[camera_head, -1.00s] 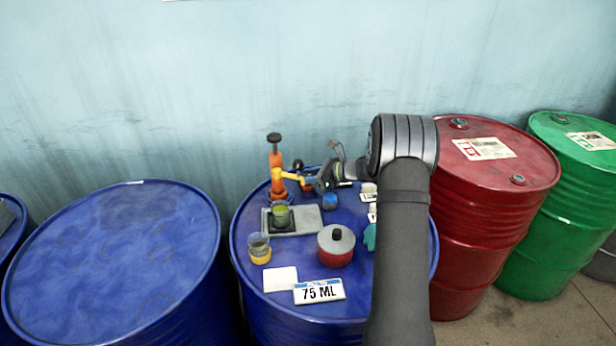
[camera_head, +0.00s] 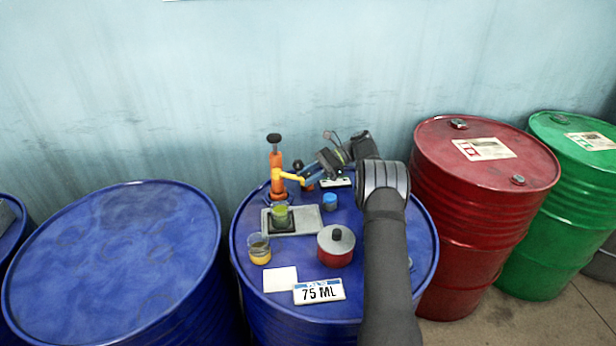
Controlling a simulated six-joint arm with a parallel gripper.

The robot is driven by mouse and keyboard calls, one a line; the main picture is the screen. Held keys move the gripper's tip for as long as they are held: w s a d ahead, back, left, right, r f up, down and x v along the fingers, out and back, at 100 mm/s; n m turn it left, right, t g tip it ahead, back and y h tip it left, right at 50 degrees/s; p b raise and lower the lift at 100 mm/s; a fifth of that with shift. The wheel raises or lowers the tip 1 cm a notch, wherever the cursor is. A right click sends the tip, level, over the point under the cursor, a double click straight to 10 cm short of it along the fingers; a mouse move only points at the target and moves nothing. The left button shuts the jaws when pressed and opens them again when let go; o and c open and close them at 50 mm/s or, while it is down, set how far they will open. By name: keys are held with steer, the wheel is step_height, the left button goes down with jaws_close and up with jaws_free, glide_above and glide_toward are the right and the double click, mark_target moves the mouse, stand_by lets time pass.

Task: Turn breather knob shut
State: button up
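An orange hand pump (camera_head: 276,170) with a black top handle and a yellow spout stands at the back left of the middle blue drum. A small dark knob (camera_head: 298,164) on an orange fitting, perhaps the breather knob, shows just right of the pump.
My arm covers the drum's right side.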

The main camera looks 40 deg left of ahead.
steer(key=shift+n+g+h, duration=0.4)
steer(key=shift+n+h, duration=0.2)
steer(key=o, duration=1)
